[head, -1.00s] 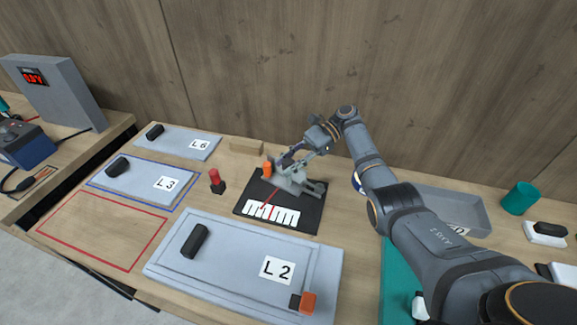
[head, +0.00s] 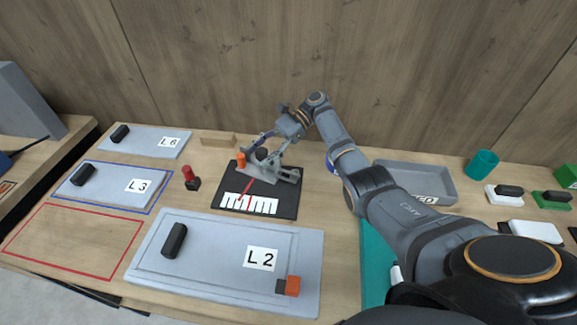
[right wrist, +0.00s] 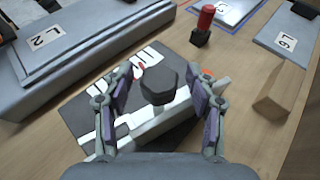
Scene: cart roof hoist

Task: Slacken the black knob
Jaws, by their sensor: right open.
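The black knob (right wrist: 158,86) stands on a grey slotted fixture on a dark mat, in the middle of the right wrist view. In the head view the knob (head: 262,154) is partly covered by my right gripper. My right gripper (right wrist: 166,98) is open, with one finger on each side of the knob and a visible gap to both. It also shows in the head view (head: 268,146) above the fixture (head: 288,175). An orange cap (head: 241,159) is at the fixture's left end, and a red pointer (head: 246,188) lies over a white scale. My left gripper is out of view.
A red-topped post (head: 190,175) stands left of the mat (head: 284,207). Grey panels L2 (head: 215,245), L3 (head: 110,190) and L6 (head: 145,140) lie at the left and front. A wooden block (head: 218,139) is behind, and a grey tray (head: 425,172) is at the right.

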